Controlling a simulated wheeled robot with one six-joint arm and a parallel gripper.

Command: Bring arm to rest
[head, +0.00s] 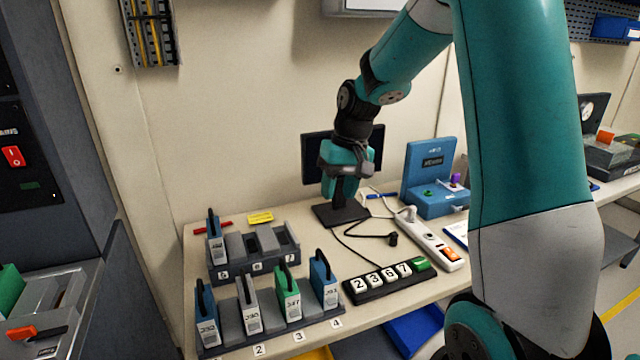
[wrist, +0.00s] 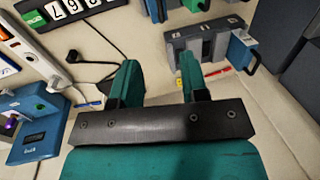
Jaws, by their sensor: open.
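My teal arm reaches in from the right in the head view and bends down over the bench (head: 400,295). My gripper (head: 342,190) hangs above the back of the bench, in front of a dark monitor (head: 312,150). The gripper touches nothing that I can see.
Numbered racks (head: 270,322) with several handled modules stand at the front left. A black key strip (head: 385,283), a white power strip (head: 430,238) and a blue device (head: 437,200) lie to the right. A loose black cable (head: 365,236) lies below the gripper.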

